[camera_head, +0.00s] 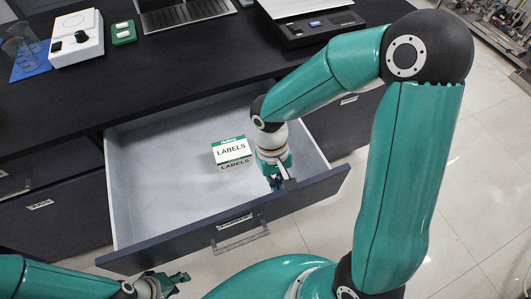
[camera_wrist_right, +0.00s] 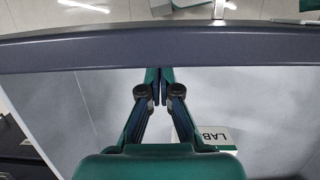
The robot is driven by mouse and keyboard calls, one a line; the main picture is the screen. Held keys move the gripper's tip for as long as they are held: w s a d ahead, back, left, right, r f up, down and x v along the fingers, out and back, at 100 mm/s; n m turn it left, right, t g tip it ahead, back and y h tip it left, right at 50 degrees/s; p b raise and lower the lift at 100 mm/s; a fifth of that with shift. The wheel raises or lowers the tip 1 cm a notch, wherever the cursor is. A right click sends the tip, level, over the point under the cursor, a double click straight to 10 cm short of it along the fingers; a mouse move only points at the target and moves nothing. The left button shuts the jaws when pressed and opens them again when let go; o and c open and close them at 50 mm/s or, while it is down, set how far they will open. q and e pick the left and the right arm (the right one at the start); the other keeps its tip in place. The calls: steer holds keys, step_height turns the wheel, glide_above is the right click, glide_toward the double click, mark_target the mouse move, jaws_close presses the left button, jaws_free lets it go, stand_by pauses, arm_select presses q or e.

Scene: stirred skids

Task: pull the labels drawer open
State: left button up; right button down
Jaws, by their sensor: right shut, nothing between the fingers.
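The drawer (camera_head: 165,205) stands pulled well out from under the dark counter, its pale inside exposed. Its dark front panel (camera_head: 300,199) carries a small label plate, too small to read surely, and a metal bar handle (camera_head: 242,243). A white and green box marked LABELS (camera_head: 232,151) lies inside; the right wrist view shows part of it (camera_wrist_right: 212,134). My right gripper (camera_head: 278,183) reaches down inside the drawer behind the front panel. In the right wrist view its fingers (camera_wrist_right: 160,76) meet, empty, beside the panel (camera_wrist_right: 160,50). My left gripper (camera_head: 182,284) is open and empty, left of and nearer than the handle.
On the counter (camera_head: 170,75) stand a white device (camera_head: 77,40), a small green case (camera_head: 123,33), glass beakers (camera_head: 20,45) on a blue mat and a dark scale (camera_head: 315,27). Other shut drawer fronts (camera_head: 50,218) flank the open drawer.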

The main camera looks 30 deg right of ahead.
steer(key=shift+s+d, duration=0.1)
steer(key=shift+r, duration=0.2)
steer(key=v, duration=1.1)
steer(key=shift+w+r, duration=0.2)
steer(key=shift+w, duration=0.05)
steer(key=x, duration=1.2)
steer(key=shift+s+r, duration=0.1)
steer(key=shift+d, duration=0.1)
